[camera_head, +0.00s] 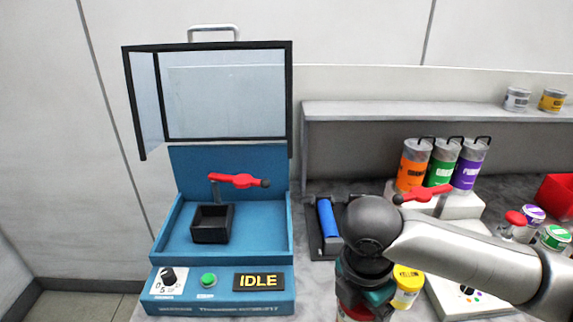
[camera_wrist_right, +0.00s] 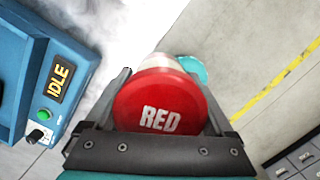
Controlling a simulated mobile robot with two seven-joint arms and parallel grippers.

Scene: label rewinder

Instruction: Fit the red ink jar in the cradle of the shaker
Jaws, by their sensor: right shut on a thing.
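The red ink jar (camera_wrist_right: 160,108) has a red lid marked RED and fills the middle of the right wrist view. My right gripper (camera_wrist_right: 165,95) is shut on it, a finger on each side. In the head view only a red sliver of the jar (camera_head: 354,313) shows at the bottom edge, below my right gripper (camera_head: 362,300). The blue shaker (camera_head: 170,235) stands to the left with its clear hood (camera_head: 225,100) raised. Its black, square cradle (camera_head: 211,237) looks empty, with a red clamp handle (camera_head: 238,181) above and behind it. My left gripper is not in view.
A yellow jar (camera_head: 407,290) stands beside my right gripper. A blue roller (camera_head: 327,220) lies between the shaker and my arm. Orange, green and purple canisters (camera_head: 442,163) stand behind my arm. The shaker's panel (camera_head: 259,282) reads IDLE.

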